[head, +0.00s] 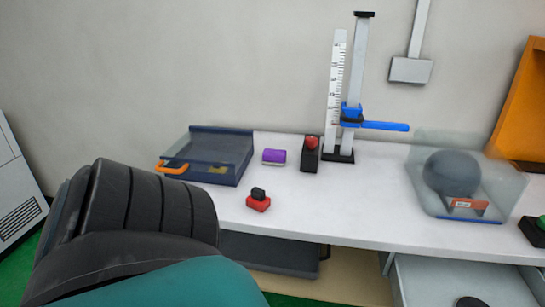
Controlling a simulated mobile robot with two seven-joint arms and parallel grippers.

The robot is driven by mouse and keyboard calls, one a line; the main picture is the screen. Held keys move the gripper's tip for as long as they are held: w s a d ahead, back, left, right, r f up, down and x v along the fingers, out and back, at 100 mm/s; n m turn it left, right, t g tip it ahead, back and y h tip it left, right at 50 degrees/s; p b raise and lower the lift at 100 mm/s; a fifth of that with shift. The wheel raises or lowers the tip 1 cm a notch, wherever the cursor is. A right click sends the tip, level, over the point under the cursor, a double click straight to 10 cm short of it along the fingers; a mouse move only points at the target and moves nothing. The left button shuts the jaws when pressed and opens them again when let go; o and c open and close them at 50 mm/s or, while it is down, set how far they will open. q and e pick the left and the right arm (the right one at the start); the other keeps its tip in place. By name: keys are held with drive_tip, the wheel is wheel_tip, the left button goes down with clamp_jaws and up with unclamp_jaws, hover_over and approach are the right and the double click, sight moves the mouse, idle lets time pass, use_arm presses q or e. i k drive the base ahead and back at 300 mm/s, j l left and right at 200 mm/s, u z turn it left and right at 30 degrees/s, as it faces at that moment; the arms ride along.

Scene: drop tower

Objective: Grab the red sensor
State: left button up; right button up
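A small red block with a black top (258,202), which looks like the red sensor, sits on the white table (340,213) near its front edge, left of the middle. It stands upright and apart from the other things, and nothing touches it. A dark ribbed part of my arm with a teal section fills the lower left, beside the sensor and close to the camera. Neither of my grippers shows in the head view.
Behind the sensor are a purple block (274,157) and a black box with a red button (310,157). A blue tray with an orange handle (172,168) lies left. The drop tower (358,75) stands behind; a clear bin (425,180) holding a grey ball stands right.

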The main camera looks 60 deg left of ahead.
sight(258, 200)
drive_tip(key=u, duration=2.15)
